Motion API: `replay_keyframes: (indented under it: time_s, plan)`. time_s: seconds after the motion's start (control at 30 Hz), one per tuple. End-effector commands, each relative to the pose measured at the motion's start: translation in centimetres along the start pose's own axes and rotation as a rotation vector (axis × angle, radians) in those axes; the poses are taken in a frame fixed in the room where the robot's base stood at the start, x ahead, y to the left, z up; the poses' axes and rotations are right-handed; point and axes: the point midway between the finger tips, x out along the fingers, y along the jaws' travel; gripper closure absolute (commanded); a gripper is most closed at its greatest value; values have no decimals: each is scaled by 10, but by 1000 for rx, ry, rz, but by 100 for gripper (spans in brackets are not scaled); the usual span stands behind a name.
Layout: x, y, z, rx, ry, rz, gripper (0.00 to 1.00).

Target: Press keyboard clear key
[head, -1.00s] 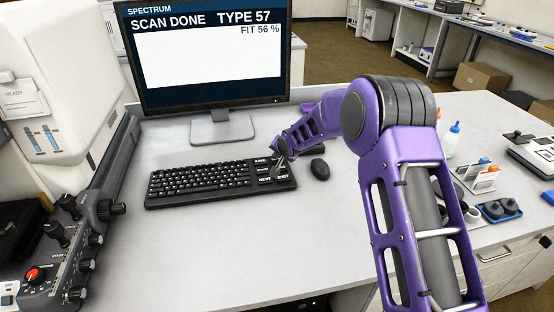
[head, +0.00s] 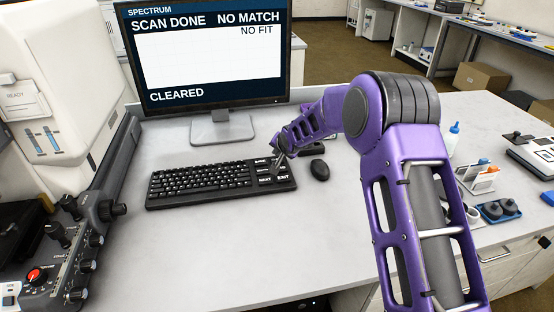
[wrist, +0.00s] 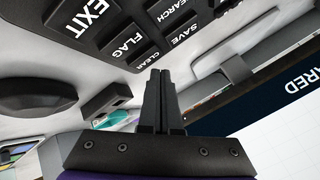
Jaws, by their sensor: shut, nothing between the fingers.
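The black keyboard (head: 205,183) lies on the grey bench, with larger labelled keys at its right end. The clear key (wrist: 133,58) shows in the wrist view, beside the flag and save keys. My gripper (wrist: 158,72) is shut and empty, its fingertips right by the clear key's edge; I cannot tell whether they touch it. In the head view my gripper (head: 281,162) is over the keyboard's right end and partly covers the labelled keys. The monitor (head: 210,65) behind reads "SCAN DONE", "NO MATCH", "NO FIT" and "CLEARED".
A control panel with knobs (head: 75,250) stands at the left. Bottles and holders (head: 478,178) stand at the right. The bench in front of the keyboard is clear.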

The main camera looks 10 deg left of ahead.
Motion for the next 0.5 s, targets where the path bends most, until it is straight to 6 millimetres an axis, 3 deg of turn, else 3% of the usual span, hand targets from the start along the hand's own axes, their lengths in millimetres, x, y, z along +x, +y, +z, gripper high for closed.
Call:
replay_keyframes:
  time_s: [0.27,0.5]
  plan:
    - [-3,-2,-3,0,1,-1,100]
    - [-19,-14,-14,0,1,-2,100]
